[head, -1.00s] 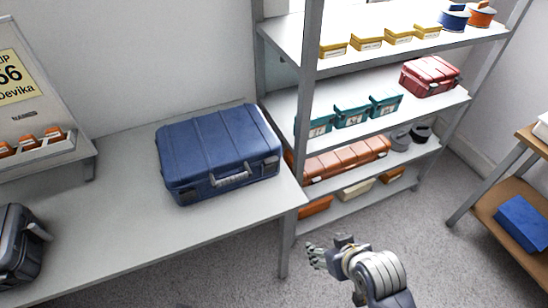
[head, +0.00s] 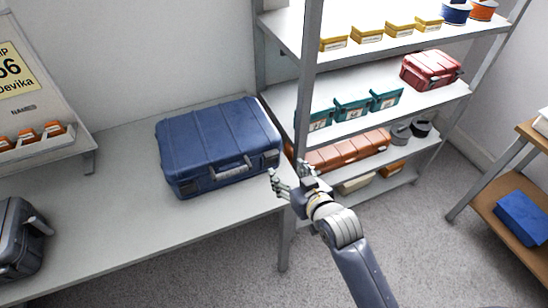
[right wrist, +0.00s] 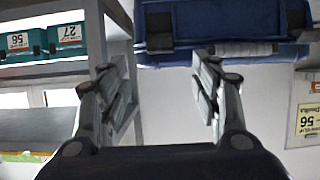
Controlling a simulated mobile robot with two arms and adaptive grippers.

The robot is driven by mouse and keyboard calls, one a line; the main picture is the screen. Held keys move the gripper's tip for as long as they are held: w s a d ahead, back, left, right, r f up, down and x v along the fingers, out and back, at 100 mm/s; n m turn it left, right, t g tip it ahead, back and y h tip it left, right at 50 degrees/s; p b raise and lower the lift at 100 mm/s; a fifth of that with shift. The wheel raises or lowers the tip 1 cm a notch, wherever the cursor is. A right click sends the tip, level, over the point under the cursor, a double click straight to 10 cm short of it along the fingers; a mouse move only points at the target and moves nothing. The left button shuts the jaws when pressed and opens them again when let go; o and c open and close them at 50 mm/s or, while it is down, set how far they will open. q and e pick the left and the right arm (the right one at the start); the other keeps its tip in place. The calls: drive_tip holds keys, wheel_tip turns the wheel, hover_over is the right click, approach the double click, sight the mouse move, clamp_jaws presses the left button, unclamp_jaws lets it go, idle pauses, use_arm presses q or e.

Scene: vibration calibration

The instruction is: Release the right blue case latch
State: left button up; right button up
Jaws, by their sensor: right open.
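The blue case (head: 215,140) lies shut on the grey table, its handle (head: 231,170) on the front face. Its right latch (head: 271,156) is a dark clasp near the front right corner. My right gripper (head: 286,178) is open and empty, just in front of and below that corner, apart from the case. In the right wrist view the blue case (right wrist: 265,20) fills the top, with the right latch (right wrist: 160,42) beyond and between the open fingers (right wrist: 160,80). My left gripper is not in view.
A metal shelf rack (head: 306,90) stands close right of the case, holding teal bins (head: 352,108), a red case (head: 430,69) and an orange case (head: 345,151). A dark case (head: 18,240) sits at the table's left. The table between is clear.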

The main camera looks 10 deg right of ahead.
sight(273, 157)
drive_tip(key=shift+p+x, duration=0.55)
drive_tip(key=shift+x, duration=4.9)
drive_tip(key=shift+r, duration=0.1)
drive_tip(key=shift+c, duration=0.3)
drive_tip(key=c, duration=1)
